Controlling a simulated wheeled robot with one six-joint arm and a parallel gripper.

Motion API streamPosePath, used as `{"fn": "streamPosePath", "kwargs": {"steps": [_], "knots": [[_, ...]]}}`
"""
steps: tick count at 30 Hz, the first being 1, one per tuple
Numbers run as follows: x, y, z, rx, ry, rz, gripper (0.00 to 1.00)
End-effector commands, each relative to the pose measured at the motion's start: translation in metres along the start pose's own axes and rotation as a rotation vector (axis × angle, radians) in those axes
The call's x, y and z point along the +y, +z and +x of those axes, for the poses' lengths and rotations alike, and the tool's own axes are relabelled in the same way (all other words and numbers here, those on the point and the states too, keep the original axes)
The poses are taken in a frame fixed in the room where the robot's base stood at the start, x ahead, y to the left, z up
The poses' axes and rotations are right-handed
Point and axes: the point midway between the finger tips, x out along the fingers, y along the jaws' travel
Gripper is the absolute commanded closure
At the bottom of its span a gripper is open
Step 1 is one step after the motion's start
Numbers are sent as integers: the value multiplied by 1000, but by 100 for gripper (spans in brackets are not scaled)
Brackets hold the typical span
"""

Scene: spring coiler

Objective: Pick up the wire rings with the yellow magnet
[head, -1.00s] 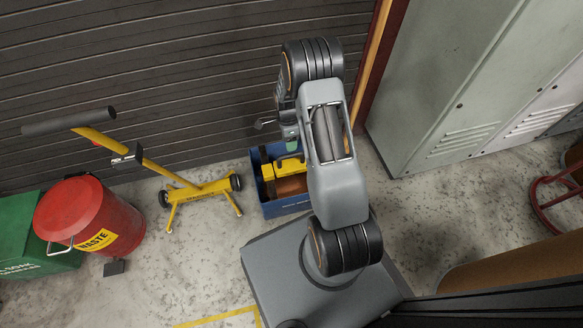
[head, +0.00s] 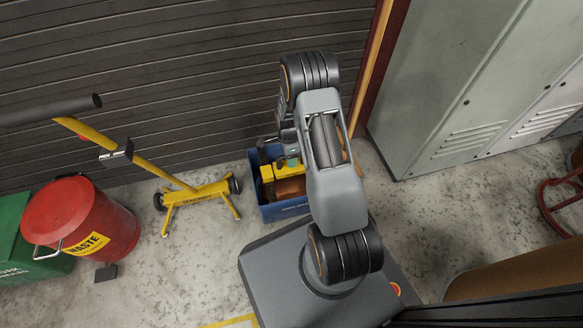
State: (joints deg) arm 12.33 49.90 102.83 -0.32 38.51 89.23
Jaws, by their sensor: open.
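A blue open box (head: 284,211) stands on the floor by the shutter wall. In it lies a yellow piece with dark parts (head: 268,173), which may be the magnet, beside an orange-brown thing (head: 291,188). My gripper (head: 280,153) is open above the back of the box, close over the yellow piece. My arm hides much of the gripper and the box's right side, and contact cannot be told. A yellow wheeled frame (head: 199,192) with a long handle stands left of the box. I cannot make out any wire rings.
A red waste bin (head: 92,217) and a green bin (head: 18,244) stand at the left. Grey lockers (head: 440,80) are at the right. The floor between the yellow frame and the box is a narrow gap.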

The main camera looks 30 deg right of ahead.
Motion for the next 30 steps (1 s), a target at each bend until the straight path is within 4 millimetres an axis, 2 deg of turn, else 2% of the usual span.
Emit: {"fn": "streamPosePath", "kwargs": {"steps": [3, 19, 30], "knots": [[0, 0, -1, 0, 0, 0, 50], [0, 0, -1, 0, 0, 0, 100], [0, 0, -1, 0, 1, 0, 100]]}}
